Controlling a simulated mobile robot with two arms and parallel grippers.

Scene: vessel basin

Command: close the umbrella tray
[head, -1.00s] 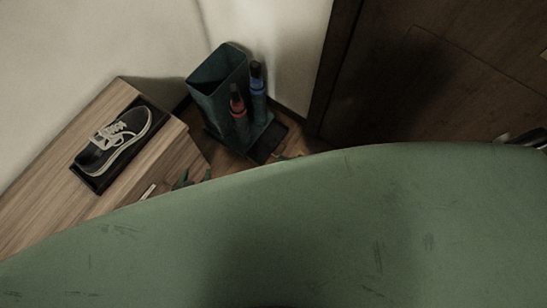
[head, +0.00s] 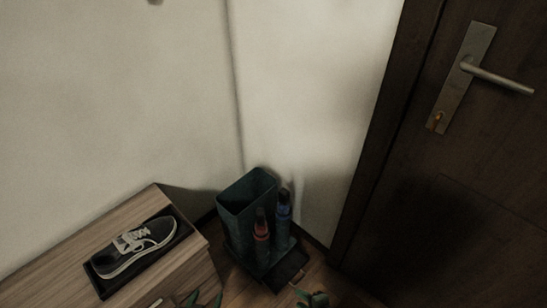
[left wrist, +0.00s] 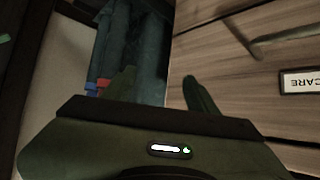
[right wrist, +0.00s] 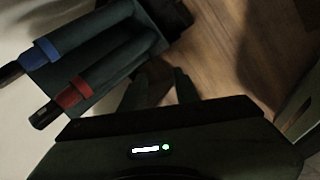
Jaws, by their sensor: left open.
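The dark teal umbrella stand (head: 232,207) stands on the floor in the corner. Two dark umbrellas, one with a red band (head: 261,228) and one with a blue band (head: 283,205), are at its front. The dark umbrella tray (head: 291,267) sticks out low at the stand's front right. My left gripper (head: 200,299) is at the bottom edge, left of the stand; its fingers (left wrist: 160,84) are apart and empty. My right gripper (head: 312,298) is just below and right of the tray, apart from it as far as I can tell; its fingers (right wrist: 160,76) are apart with floor between them.
A wooden cabinet (head: 70,252) stands left of the stand, with a shoe (head: 138,246) in a black tray (head: 182,230) on top. A dark door (head: 470,200) with a metal handle (head: 500,78) is at the right. Walls close in behind the stand. Some floor is bare near the tray.

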